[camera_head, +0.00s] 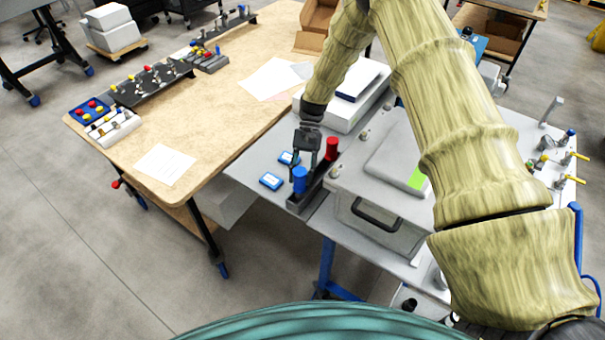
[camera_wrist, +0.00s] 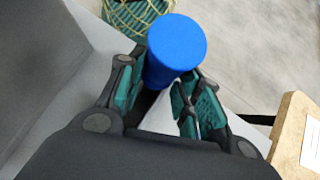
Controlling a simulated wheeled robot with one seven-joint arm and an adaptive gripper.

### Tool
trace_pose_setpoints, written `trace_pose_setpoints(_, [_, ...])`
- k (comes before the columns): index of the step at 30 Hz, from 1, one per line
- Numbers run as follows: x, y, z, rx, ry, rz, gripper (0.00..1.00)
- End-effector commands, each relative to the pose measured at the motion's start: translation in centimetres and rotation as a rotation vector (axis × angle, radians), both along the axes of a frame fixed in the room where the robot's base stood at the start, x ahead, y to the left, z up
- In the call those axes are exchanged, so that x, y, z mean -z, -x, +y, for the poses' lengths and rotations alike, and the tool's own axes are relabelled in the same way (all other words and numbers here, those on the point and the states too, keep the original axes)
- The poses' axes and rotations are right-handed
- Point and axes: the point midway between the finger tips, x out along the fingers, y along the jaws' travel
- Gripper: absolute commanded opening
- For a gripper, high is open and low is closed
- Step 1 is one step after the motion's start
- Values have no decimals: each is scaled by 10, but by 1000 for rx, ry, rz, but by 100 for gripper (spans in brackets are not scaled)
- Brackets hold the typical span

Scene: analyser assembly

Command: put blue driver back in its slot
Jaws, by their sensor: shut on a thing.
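The blue driver (camera_head: 300,182) is upright at the near end of a dark rack (camera_head: 318,187) on the grey table. My gripper (camera_head: 304,157) is just above and behind its top in the head view, fingers downward. In the wrist view the blue driver's round top (camera_wrist: 177,43) shows between the teal-padded fingers of my gripper (camera_wrist: 162,88), which is shut on it. The driver's lower end is hidden, so I cannot tell whether it is seated in a slot. A red driver (camera_head: 332,148) stands at the rack's far end.
Two small blue-and-white boxes (camera_head: 271,181) lie left of the rack. A wooden table (camera_head: 215,120) adjoins at the left.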

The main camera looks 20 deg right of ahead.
Motion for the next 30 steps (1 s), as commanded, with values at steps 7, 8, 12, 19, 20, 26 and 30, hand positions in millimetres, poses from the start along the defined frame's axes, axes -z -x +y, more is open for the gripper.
trace_pose_setpoints(7, [6, 0, 0, 0, 0, 0, 0])
trace_pose_setpoints(8, [7, 0, 0, 0, 0, 0, 0])
trace_pose_setpoints(12, [10, 0, 0, 0, 0, 0, 0])
trace_pose_setpoints(19, [15, 0, 0, 0, 0, 0, 0])
trace_pose_setpoints(20, [16, 0, 0, 0, -1, 1, 0])
trace_pose_setpoints(26, [21, 0, 0, 0, 0, 0, 0])
trace_pose_setpoints(30, [22, 0, 0, 0, 0, 0, 0])
